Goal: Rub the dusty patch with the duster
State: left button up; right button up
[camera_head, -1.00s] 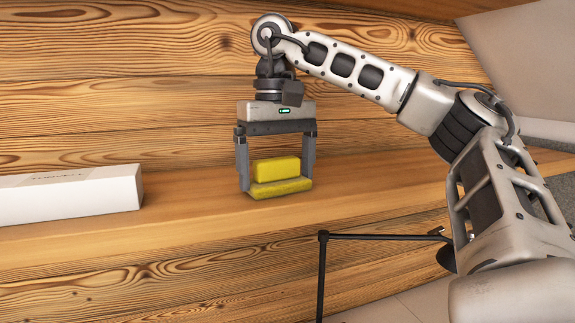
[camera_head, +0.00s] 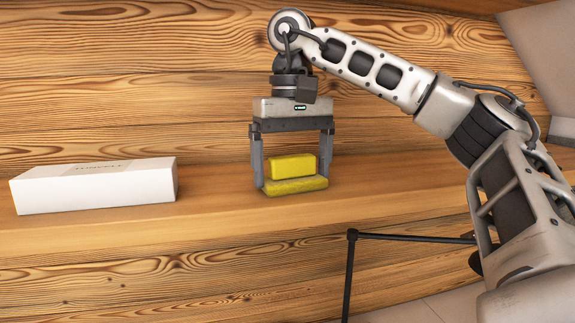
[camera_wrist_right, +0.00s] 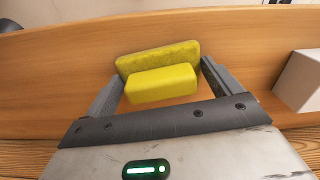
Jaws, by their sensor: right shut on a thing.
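The duster (camera_head: 292,168) is a yellow block on a wider, darker yellow pad. My right gripper (camera_head: 293,178) points down over the wooden shelf and is shut on the duster, one finger at each end. The pad is at the shelf surface; I cannot tell for sure whether it touches. In the right wrist view the duster (camera_wrist_right: 160,84) sits between the two fingers. I cannot make out a dusty patch in either view; the duster may hide it. My left gripper is not in view.
A long white box (camera_head: 95,187) lies on the shelf (camera_head: 215,200) to the left of the duster, with a clear gap between. The plank wall (camera_head: 130,100) rises behind.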

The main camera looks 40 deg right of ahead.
aim_at(353, 183)
jog(key=shift+s+d+r, duration=0.1)
jog(key=shift+s+d, duration=0.3)
jog(key=shift+d, duration=0.25)
jog(key=shift+s+d, duration=0.35)
jog(key=shift+d, duration=0.25)
jog(key=shift+s+d, duration=0.6)
jog(key=shift+d, duration=0.5)
jog(key=shift+s+d, duration=0.65)
jog(key=shift+d, duration=0.5)
jog(key=shift+s+d, duration=0.6)
jog(key=shift+d, duration=0.5)
jog(key=shift+w+a, duration=0.5)
jog(key=shift+a, duration=0.35)
jog(key=shift+w+a, duration=0.45)
jog(key=shift+a, duration=0.4)
jog(key=shift+w+a, duration=0.45)
jog(key=shift+a, duration=0.4)
jog(key=shift+w+a, duration=0.45)
jog(key=shift+a, duration=0.35)
jog(key=shift+w+a, duration=0.5)
jog(key=shift+a, duration=0.35)
jog(key=shift+w+a, duration=0.5)
jog(key=shift+a, duration=0.35)
jog(key=shift+r, duration=2.95)
